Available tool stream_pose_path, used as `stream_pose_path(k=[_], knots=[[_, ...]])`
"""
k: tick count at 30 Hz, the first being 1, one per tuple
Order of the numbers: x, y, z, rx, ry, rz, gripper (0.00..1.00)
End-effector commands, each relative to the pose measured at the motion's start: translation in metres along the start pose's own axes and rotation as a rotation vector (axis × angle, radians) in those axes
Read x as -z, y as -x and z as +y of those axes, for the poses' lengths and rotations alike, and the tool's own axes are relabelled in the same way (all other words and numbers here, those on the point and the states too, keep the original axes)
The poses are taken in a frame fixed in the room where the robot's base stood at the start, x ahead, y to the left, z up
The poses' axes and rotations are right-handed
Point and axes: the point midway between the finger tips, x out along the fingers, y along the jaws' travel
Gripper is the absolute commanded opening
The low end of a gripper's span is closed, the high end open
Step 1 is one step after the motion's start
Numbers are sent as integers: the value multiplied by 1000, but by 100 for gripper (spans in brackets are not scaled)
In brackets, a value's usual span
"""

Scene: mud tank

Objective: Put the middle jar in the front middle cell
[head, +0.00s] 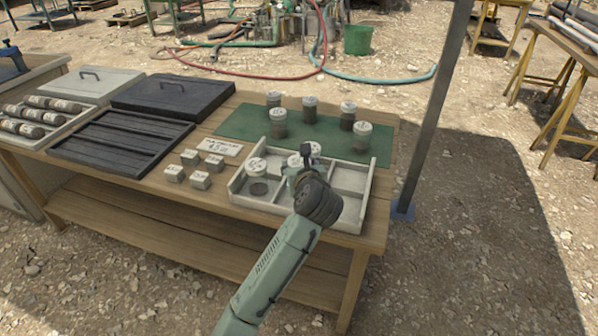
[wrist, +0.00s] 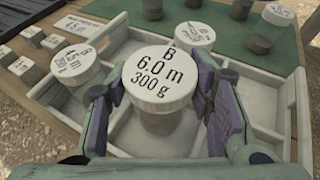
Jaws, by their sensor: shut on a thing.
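My gripper (head: 303,172) is shut on a jar with a white lid marked "B 6.0 m 300 g" (wrist: 160,72), with a finger on each side. In the wrist view the held jar is roughly upright over the front middle part of the pale divided tray (head: 262,205). I cannot tell whether its base touches the cell floor. A jar marked "B 4.5 m" (wrist: 80,72) stands in the cell to its left; it also shows in the head view (head: 257,166). Another white-lidded jar (wrist: 193,38) stands behind the held one, apparently in the back middle cell (head: 313,148).
Several jars, including one at the right (head: 362,136), stand on the green mat (head: 240,122) behind the tray. Small labelled blocks (head: 200,180) lie left of the tray. The right cells (head: 350,180) look empty. A grey post (head: 437,110) rises beside the table's right end.

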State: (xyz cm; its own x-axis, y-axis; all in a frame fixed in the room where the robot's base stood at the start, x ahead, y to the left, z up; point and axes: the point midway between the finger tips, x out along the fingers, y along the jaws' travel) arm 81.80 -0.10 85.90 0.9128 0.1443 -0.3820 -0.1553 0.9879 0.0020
Motion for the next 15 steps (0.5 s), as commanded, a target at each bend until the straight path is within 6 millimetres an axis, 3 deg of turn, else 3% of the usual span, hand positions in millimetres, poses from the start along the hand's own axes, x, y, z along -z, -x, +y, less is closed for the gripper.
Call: stream_pose_path(k=[9, 15], knots=[[29, -14, 1, -1, 2, 1, 9], [32, -15, 1, 0, 0, -2, 9]])
